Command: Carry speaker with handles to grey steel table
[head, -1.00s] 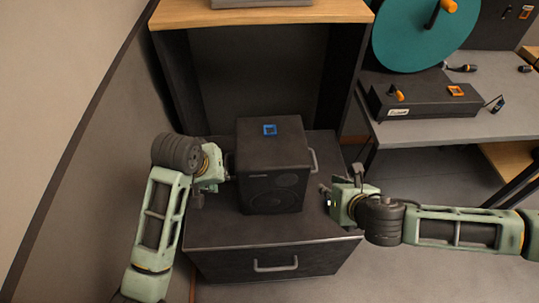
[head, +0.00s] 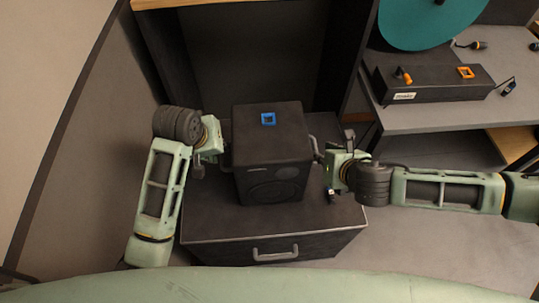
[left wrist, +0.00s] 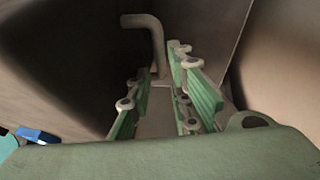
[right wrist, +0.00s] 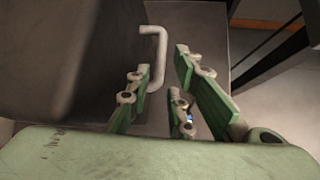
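The black speaker (head: 270,153) stands upright on a dark drawer cabinet (head: 215,220), with a grey handle on each side. My left gripper (head: 222,148) is at its left side, open; in the left wrist view the left handle (left wrist: 152,38) lies at and just beyond the fingertips. My right gripper (head: 326,160) is at its right side, open; in the right wrist view the right handle (right wrist: 158,50) reaches between the fingertips, nearer the left finger. Neither gripper is closed on a handle. The grey table (head: 425,118) is at the right.
A black control box (head: 435,85) with orange parts and a teal disc (head: 415,22) occupy the table's left part. A blue square (head: 268,118) is on the speaker's top. A dark shelf unit (head: 255,65) is behind the speaker, a wall at left. Open floor (head: 440,245) lies at right.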

